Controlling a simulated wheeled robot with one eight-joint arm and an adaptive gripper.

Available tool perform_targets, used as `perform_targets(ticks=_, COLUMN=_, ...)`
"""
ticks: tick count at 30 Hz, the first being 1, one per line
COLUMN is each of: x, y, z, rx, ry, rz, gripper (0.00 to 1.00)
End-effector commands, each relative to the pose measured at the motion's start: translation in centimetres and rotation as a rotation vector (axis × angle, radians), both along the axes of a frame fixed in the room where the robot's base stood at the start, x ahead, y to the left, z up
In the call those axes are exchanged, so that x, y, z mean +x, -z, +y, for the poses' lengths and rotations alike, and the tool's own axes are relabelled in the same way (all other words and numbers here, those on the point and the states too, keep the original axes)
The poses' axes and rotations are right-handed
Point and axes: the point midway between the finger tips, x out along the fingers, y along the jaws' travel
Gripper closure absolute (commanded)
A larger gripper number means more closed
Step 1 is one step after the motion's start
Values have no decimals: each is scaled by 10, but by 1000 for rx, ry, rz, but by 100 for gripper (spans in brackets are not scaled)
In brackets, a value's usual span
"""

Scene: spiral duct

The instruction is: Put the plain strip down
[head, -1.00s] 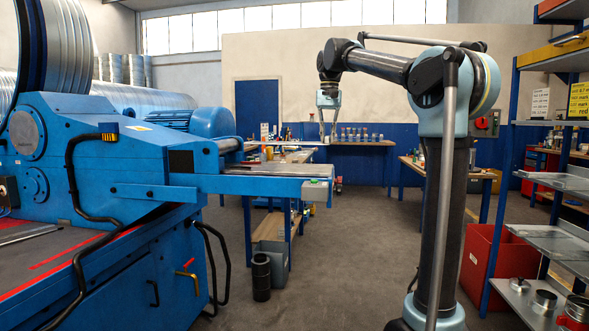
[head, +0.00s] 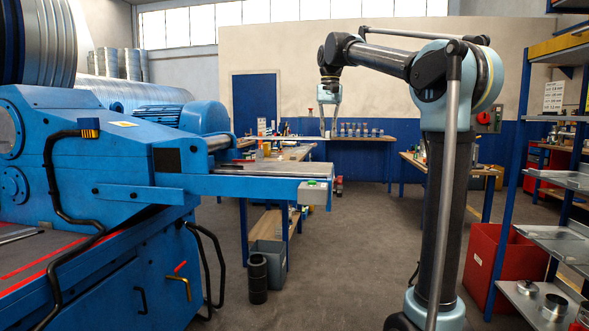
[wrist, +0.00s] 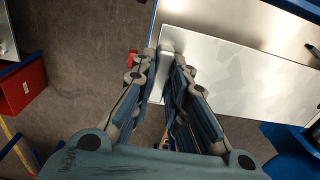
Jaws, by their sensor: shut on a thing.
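In the wrist view the plain strip (wrist: 235,70) is a pale grey, lightly mottled sheet metal piece running from my gripper toward the right edge. My gripper (wrist: 166,52) is shut on its left end. In the head view my gripper (head: 329,131) hangs from the arm, pointing down. There the strip (head: 285,137) shows only as a thin pale edge reaching left from the fingertips, above the blue machine's flat outfeed table (head: 260,171). I cannot tell whether the strip touches anything below it.
The blue machine (head: 110,150) fills the left side. A workbench with jars (head: 360,138) stands at the back wall. A red bin (head: 497,265) and a shelf rack (head: 565,185) are on the right. A black cylinder (head: 258,278) stands on the floor; the middle floor is clear.

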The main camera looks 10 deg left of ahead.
Motion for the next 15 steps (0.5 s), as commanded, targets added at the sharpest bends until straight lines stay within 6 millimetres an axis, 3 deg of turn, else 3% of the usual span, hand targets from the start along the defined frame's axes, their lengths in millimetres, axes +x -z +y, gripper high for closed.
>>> perform_targets(ticks=9, x=-1, y=45, z=1, rx=0, ry=-2, rz=0, gripper=100)
perform_targets(ticks=15, x=-1, y=59, z=1, rx=0, ry=-2, rz=0, gripper=100)
